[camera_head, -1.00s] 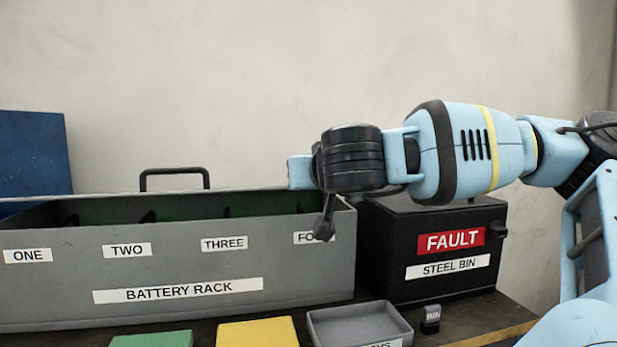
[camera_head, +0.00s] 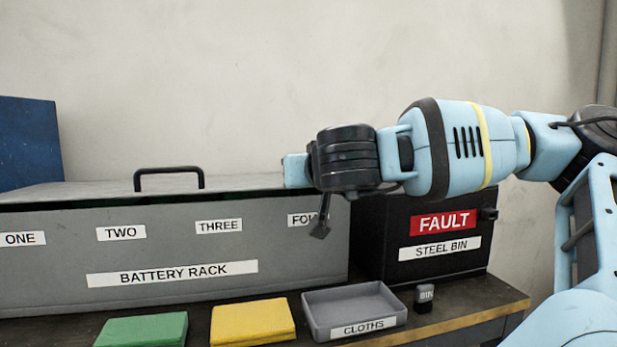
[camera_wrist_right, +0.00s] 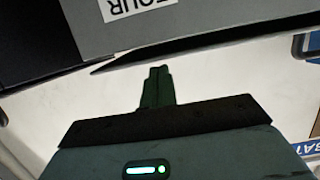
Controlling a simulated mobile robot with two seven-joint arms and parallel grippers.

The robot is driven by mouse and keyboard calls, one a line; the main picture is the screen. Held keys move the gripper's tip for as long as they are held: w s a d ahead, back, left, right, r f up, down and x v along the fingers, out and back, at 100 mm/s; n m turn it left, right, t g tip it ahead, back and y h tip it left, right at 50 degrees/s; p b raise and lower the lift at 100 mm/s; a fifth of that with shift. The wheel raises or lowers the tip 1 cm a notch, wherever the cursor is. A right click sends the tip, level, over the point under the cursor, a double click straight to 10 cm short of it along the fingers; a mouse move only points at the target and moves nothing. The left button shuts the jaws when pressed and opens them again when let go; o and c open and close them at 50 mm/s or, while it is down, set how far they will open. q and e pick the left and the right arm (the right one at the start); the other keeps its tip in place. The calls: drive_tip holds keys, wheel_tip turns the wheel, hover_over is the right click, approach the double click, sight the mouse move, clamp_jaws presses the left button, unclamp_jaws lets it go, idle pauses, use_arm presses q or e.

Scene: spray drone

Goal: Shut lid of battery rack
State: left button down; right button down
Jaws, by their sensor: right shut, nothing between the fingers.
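The grey battery rack (camera_head: 170,245) stands on the bench at the left, with labels ONE to FOUR on its front. Its grey lid (camera_head: 80,190), with a black handle (camera_head: 169,178), lies low over the rack. A thin dark gap shows under the lid's front edge, so it looks almost down. My right gripper (camera_head: 319,230) hangs by the rack's front right corner, near the FOUR label, shut and empty. In the right wrist view its closed fingers (camera_wrist_right: 156,86) point towards the rack front with the FOUR label (camera_wrist_right: 135,5). My left gripper is not in view.
A black steel bin (camera_head: 430,240) with a red FAULT label stands right of the rack. In front lie a green cloth (camera_head: 145,330), a yellow cloth (camera_head: 252,321), a grey CLOTHS tray (camera_head: 355,308) and a small dark block (camera_head: 424,299). A blue panel (camera_head: 28,145) stands at the back left.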

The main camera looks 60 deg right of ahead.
wheel_tip(320, 180, up, 4)
drive_tip(key=p, duration=0.3)
drive_tip(key=s+a+f+b, duration=0.3)
drive_tip(key=s+a+b, duration=0.1)
drive_tip(key=s+a, duration=0.2)
drive_tip(key=shift+a, duration=0.55)
